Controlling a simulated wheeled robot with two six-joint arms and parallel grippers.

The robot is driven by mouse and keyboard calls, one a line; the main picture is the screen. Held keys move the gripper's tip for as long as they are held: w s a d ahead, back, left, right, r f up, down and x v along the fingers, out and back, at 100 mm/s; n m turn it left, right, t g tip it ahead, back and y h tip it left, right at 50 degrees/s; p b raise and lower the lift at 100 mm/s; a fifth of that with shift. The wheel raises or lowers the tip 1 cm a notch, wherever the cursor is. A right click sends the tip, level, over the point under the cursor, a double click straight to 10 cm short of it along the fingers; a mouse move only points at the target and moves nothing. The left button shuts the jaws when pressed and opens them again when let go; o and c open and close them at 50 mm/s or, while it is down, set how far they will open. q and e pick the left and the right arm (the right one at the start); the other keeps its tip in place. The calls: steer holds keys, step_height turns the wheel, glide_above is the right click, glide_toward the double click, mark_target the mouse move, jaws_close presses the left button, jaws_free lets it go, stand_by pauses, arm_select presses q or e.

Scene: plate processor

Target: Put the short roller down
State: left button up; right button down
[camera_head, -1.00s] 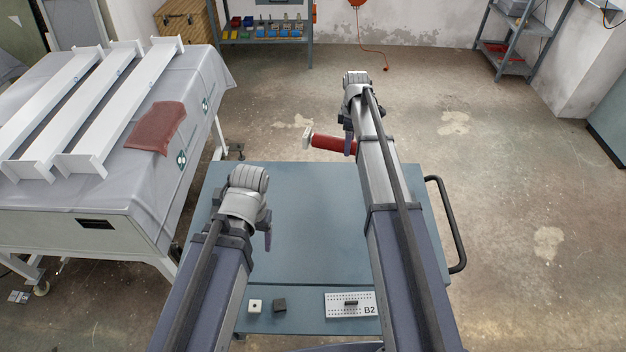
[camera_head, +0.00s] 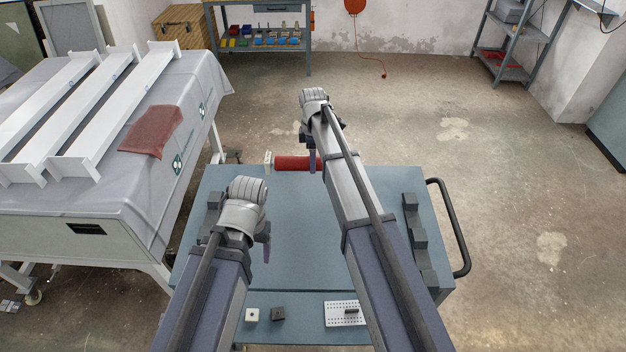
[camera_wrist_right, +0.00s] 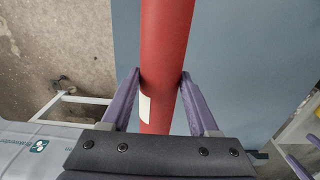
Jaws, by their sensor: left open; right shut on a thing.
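The short roller is a red cylinder (camera_head: 290,163) with a pale end piece at its left. It lies across the far edge of the blue-grey cart top (camera_head: 290,225) in the head view. My right gripper (camera_head: 312,160) is shut on it. In the right wrist view the purple fingers of my right gripper (camera_wrist_right: 160,85) close on both sides of the red roller (camera_wrist_right: 166,40), which has a white patch. The gap below the roller cannot be told. My left gripper (camera_head: 267,248) is open and empty over the left part of the cart.
Dark stepped blocks stand at the cart's right (camera_head: 415,235) and left (camera_head: 213,205) sides. A table with white beams (camera_head: 90,130) stands left. The cart's middle is largely clear.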

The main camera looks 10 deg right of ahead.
arm_select(q)
steer(key=shift+f+b, duration=2.5)
steer(key=shift+f, duration=0.55)
arm_select(e)
steer(key=shift+f, duration=3.05)
arm_select(q)
steer(key=shift+f, duration=0.15)
arm_select(e)
steer(key=shift+f, duration=0.2)
steer(key=shift+c, duration=0.7)
jaws_free()
arm_select(q)
steer(key=shift+r, duration=0.2)
arm_select(e)
steer(key=shift+r, duration=0.25)
